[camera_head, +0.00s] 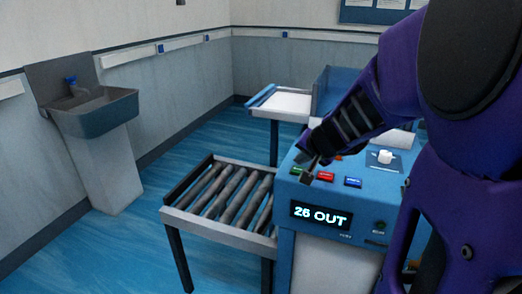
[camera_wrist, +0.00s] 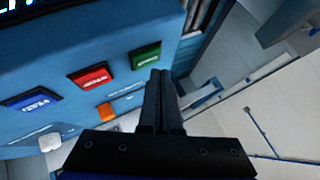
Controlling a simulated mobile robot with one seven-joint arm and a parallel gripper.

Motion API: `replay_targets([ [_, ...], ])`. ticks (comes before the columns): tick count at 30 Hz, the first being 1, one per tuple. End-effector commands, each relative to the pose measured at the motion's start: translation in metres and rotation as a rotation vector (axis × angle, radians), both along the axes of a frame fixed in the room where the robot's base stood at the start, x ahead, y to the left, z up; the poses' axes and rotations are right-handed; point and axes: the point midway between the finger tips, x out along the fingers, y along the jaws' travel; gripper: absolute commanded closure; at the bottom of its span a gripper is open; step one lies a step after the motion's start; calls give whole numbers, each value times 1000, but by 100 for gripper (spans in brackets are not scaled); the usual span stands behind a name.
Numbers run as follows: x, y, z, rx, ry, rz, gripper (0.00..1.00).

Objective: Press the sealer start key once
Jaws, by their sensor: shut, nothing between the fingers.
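The blue sealer machine (camera_head: 284,192) carries a row of three keys on its top. The green key (camera_wrist: 146,57), red key (camera_wrist: 90,76) and blue key (camera_wrist: 30,102) show in the wrist view; their labels are too small to read. The head view also shows the red key (camera_head: 325,176) and blue key (camera_head: 353,182). My gripper (camera_wrist: 160,76) is shut and empty. Its fingertips appear close beside the green key in the wrist view; I cannot tell whether they touch the panel. In the head view my gripper (camera_head: 308,177) partly hides the green key.
The machine's display (camera_head: 320,215) reads "26 OUT". A small knob (camera_head: 380,227) is on its front. A white object (camera_head: 385,157) sits on top, behind the keys. A roller conveyor (camera_head: 188,214) adjoins on the left. A sink (camera_head: 95,112) stands at the far left wall.

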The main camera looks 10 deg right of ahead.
Motion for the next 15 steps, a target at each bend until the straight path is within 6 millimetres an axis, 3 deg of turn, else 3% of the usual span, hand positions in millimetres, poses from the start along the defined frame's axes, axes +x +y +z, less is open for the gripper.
replay_targets([
  [15,0,0,-9,-1,0,1,100],
])
